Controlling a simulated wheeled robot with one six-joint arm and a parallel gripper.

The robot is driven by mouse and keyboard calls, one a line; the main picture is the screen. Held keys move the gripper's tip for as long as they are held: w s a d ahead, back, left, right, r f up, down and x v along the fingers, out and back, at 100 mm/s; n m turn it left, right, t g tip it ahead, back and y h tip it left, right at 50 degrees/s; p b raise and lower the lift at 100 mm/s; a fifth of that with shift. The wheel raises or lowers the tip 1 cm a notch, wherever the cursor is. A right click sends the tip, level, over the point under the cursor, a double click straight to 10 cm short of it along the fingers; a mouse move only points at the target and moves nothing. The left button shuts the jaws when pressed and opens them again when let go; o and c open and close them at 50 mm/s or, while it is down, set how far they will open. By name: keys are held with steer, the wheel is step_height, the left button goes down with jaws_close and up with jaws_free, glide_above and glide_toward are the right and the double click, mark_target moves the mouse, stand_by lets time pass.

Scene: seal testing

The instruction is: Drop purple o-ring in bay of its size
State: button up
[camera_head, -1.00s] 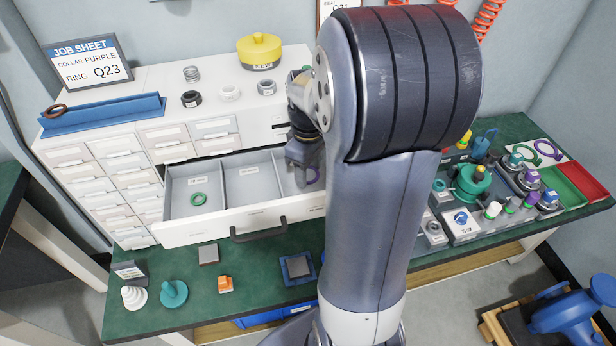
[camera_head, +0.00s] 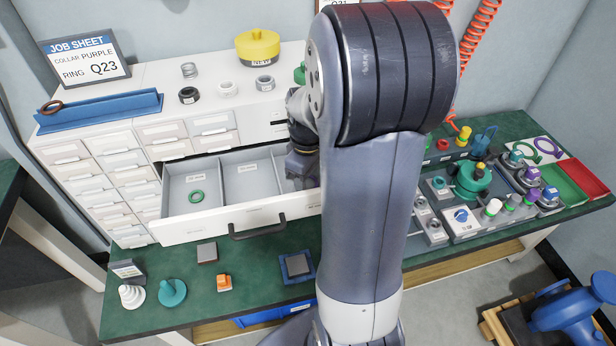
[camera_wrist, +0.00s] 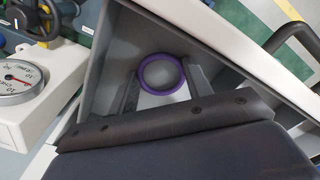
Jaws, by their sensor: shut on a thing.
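The purple o-ring (camera_wrist: 160,55) shows in the wrist view between the two fingers of my gripper (camera_wrist: 163,84), which is shut on it. The ring is over a grey compartment of the open drawer; its height above the floor is hard to judge. In the head view my gripper (camera_head: 301,166) is at the drawer's right compartment, and my arm hides the ring and much of that compartment. The compartment labels are too small to read.
The job sheet (camera_head: 86,61) reads collar purple, ring Q23. Several collars and a yellow-topped container (camera_head: 257,48) stand on the white cabinet. A pressure gauge (camera_wrist: 18,82) is beside the drawer in the wrist view. A test rig (camera_head: 470,185) fills the right bench.

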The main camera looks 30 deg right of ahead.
steer(key=o, duration=1)
step_height(320, 180, up, 13)
steer(key=shift+r+p, duration=0.1)
steer(key=shift+p, duration=0.7)
step_height(320, 180, down, 14)
steer(key=shift+r+b, duration=0.25)
steer(key=shift+b, duration=0.65)
steer(key=shift+r, duration=0.3)
